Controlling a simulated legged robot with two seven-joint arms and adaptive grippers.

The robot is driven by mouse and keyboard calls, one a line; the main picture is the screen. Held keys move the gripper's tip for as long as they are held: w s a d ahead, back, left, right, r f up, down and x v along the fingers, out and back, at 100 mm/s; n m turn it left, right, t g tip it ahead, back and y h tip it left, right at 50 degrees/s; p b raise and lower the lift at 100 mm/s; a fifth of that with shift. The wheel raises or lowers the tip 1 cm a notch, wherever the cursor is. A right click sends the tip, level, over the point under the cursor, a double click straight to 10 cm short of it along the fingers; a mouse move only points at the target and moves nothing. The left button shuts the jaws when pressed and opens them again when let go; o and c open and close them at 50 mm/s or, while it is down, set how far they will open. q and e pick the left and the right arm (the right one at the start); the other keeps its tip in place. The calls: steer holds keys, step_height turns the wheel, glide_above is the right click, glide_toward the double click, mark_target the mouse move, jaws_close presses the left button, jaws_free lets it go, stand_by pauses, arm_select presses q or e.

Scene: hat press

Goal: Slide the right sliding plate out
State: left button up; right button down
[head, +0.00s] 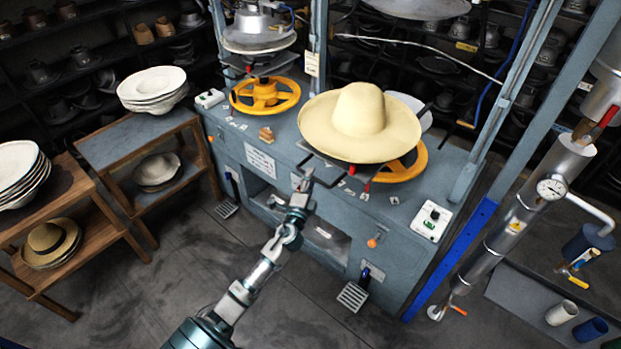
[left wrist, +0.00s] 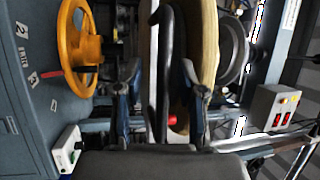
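The right sliding plate is mostly hidden under a wide-brimmed cream hat (head: 362,108), at the right station of the blue-grey hat press. Its dark bar handle (head: 326,182) juts out at the front, below the brim. My left gripper (head: 304,184) is at this handle, at the front edge of the press. In the left wrist view my left gripper (left wrist: 160,88) has its fingers apart, one on each side of the dark handle (left wrist: 167,60), with gaps visible. The hat brim (left wrist: 208,60) stands close beside the right finger there. My right gripper is not in view.
A control box (head: 432,221) is on the press's right corner. A wooden side table (head: 130,143) with hats stands left.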

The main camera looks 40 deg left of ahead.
arm_select(q)
steer(key=v, duration=1.2)
steer(key=shift+f, duration=0.1)
step_height(320, 180, down, 23)
steer(key=d+n+g+h, duration=0.2)
steer(key=g, duration=0.3)
steer(key=s+d+f+n+g+h+b, duration=0.15)
steer(key=s+f, duration=0.25)
steer(key=f, duration=0.5)
steer(key=s+d+f+n+g+h, duration=0.1)
steer(key=s+d+f+n+g, duration=0.3)
steer(key=f, duration=0.6)
steer(key=s+d+f+g, duration=0.3)
steer(key=s+f, duration=1.2)
steer(key=s, duration=0.1)
steer(key=s+d+f+n+g, duration=0.1)
steer(key=s+f, duration=0.1)
steer(key=s, duration=0.4)
steer(key=s+d+f+n+g+h+b, duration=0.1)
steer(key=s+f+g, duration=0.1)
steer(key=s, duration=0.5)
steer(key=s+d+f+n+g, duration=0.1)
steer(key=s+f, duration=0.2)
steer(key=s, duration=0.3)
steer(key=shift+s+d+f+h, duration=0.3)
steer(key=shift+d+h, duration=0.05)
